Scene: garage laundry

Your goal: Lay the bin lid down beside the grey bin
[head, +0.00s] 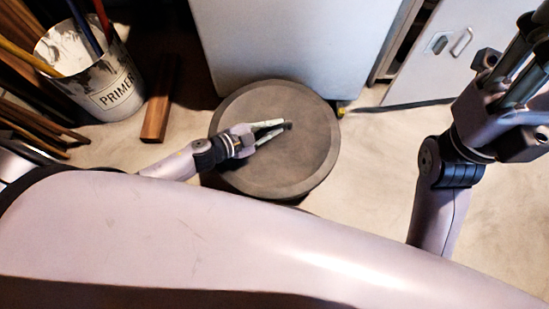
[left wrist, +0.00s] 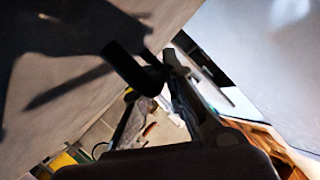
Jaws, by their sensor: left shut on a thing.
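The bin lid (head: 305,160) is a round, dark grey disc with a raised rim, seen from above in the head view. My left gripper (head: 287,126) reaches over it from the left and is shut on its small dark handle near the middle. In the left wrist view the lid's grey face (left wrist: 50,75) fills the left side, with the dark handle (left wrist: 130,68) at my fingers. I cannot make out the grey bin separately; whatever is under the lid is hidden. My right gripper (head: 520,55) is raised at the upper right, partly cut off, away from the lid.
A pale appliance (head: 290,45) stands right behind the lid. A primer bucket (head: 95,75) with sticks in it and a wooden block (head: 160,100) are to the left. A white cabinet (head: 455,50) and a dark cable (head: 400,105) are to the right. Floor right of the lid is clear.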

